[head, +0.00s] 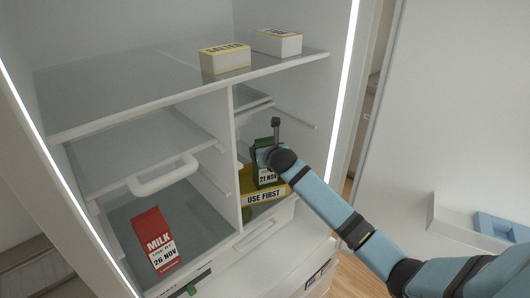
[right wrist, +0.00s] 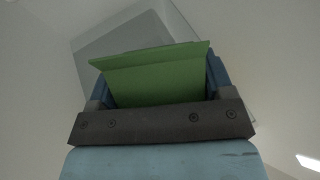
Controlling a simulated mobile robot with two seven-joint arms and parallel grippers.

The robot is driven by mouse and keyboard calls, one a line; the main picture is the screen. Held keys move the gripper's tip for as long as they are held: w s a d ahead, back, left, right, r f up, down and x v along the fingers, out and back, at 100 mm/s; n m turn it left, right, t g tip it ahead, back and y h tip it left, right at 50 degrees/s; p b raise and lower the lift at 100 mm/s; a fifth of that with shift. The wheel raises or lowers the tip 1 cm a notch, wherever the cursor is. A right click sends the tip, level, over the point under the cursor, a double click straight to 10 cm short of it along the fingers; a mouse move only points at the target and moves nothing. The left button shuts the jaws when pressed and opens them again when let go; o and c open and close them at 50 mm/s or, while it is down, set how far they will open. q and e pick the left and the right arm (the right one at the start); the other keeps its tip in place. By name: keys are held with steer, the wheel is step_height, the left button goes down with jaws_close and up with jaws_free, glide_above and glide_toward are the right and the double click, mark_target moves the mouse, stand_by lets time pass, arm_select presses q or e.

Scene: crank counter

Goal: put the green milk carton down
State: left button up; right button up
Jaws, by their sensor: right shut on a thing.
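The green milk carton (head: 266,177) is in the right compartment of the fridge, upright or nearly so, with a label reading 21 NOV. It stands at or just above a yellow tray (head: 263,197) marked USE FIRST; I cannot tell whether it touches the tray. My right gripper (head: 268,156) is shut on the carton from the front right and hides part of it. In the right wrist view the green carton top (right wrist: 155,75) fills the space between my fingers. My left gripper is not in view.
Two butter boxes (head: 225,60) (head: 277,42) sit on the top glass shelf (head: 120,95). A divider (head: 231,170) borders the right compartment on its left. A white handle (head: 163,175) juts out at left.

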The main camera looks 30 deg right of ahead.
steer(key=o, duration=1.9)
steer(key=shift+f, duration=0.1)
steer(key=shift+c, duration=0.2)
